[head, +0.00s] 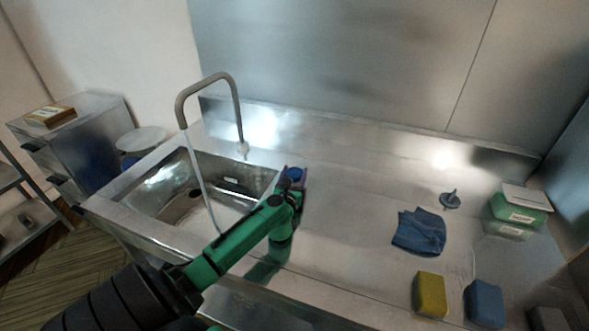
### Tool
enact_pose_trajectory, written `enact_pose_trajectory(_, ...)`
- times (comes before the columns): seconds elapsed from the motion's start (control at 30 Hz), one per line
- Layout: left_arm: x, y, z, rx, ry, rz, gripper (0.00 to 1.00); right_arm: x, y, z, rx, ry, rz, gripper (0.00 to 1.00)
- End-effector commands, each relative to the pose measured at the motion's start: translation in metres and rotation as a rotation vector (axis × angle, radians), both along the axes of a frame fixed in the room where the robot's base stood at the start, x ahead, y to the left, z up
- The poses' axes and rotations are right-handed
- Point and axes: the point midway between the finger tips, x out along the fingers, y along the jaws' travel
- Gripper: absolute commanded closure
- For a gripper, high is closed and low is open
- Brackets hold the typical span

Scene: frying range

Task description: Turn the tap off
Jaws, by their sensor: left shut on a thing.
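The tap (233,88) has a tall grey curved spout at the back right of the sink (170,205). A thin stream of water (199,170) runs from its mouth down into the basin. My left arm is green and reaches in from the lower left. My left gripper (296,184) is at the counter just right of the sink, shut on a small blue knob (295,173). The fingers and arm hide most of the knob, and whether it belongs to the tap cannot be seen. My right gripper is not in view.
A blue cloth (419,231), a yellow sponge (430,294), a blue sponge (484,303), a grey stopper-like piece (450,200) and a green box (518,211) lie on the right of the steel counter. The counter's middle (350,225) is clear. A steel back wall (340,60) stands behind.

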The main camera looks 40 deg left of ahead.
Motion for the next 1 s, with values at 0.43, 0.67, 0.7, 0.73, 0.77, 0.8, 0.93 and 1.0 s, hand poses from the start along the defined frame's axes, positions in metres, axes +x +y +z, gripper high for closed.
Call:
enact_pose_trajectory(0.43, 0.000, 0.000, -0.005, -0.001, 0.003, -0.347, 0.87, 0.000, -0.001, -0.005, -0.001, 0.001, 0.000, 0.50)
enact_pose_trajectory(0.67, 0.000, -0.001, -0.004, -0.001, 0.002, -0.453, 0.87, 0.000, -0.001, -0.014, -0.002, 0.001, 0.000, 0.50)
enact_pose_trajectory(0.7, 0.000, -0.001, -0.004, -0.002, 0.002, -0.465, 0.87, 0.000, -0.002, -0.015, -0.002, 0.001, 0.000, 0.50)
enact_pose_trajectory(0.73, 0.000, -0.001, -0.003, -0.002, 0.002, -0.472, 0.87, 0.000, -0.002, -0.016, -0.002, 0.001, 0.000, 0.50)
enact_pose_trajectory(0.77, 0.000, -0.001, -0.003, -0.003, 0.001, -0.478, 0.87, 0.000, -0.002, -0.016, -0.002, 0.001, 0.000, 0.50)
enact_pose_trajectory(0.8, 0.000, -0.001, -0.003, -0.003, 0.001, -0.484, 0.87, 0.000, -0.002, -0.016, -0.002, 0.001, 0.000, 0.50)
enact_pose_trajectory(0.93, 0.000, -0.002, -0.002, -0.003, 0.002, -0.497, 0.87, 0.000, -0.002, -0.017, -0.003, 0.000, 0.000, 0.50)
enact_pose_trajectory(1.0, 0.000, -0.002, -0.002, -0.003, 0.002, -0.499, 0.87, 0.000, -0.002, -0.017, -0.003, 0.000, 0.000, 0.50)
